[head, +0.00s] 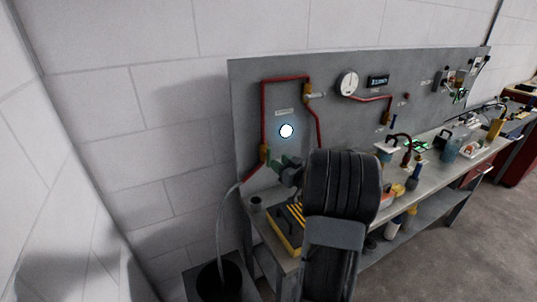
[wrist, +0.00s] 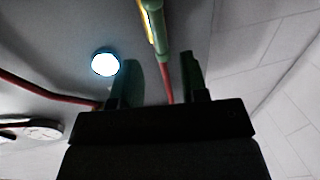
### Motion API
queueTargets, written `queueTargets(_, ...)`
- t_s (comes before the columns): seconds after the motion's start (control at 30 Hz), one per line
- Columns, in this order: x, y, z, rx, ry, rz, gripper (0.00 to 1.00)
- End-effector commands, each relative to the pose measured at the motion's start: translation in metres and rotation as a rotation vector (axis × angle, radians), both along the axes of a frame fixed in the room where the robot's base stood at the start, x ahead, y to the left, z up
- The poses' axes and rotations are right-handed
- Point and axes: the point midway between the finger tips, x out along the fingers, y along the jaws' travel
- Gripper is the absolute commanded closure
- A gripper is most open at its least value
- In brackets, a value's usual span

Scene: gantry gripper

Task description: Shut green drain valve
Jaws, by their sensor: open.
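The green drain valve (head: 264,153) is on the red pipe at the lower left of the grey panel. Its green handle (wrist: 160,40) shows at the top of the wrist view, beside a yellow valve body. My gripper (head: 282,163) is just right of the valve in the head view. In the wrist view my gripper (wrist: 160,68) is open, and the handle's near end lies between the fingertips or just beyond them. I cannot tell whether a finger touches it. My own arm hides part of the panel and bench in the head view.
A glowing white round light (head: 286,131) sits on the panel near the gripper. Red pipe (head: 284,80) and a second valve (head: 308,95) are above. A yellow-and-black box (head: 287,232) stands on the bench below. A hose (head: 221,215) runs down into a dark bucket (head: 219,278).

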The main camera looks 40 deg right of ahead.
Motion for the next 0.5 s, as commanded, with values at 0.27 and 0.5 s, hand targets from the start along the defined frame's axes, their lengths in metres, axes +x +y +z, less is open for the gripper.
queueTargets(0.27, 0.045, 0.003, 0.001, -0.001, 0.001, 0.002, 0.59)
queueTargets(0.5, 0.062, 0.004, 0.0, -0.001, 0.0, 0.0, 0.59)
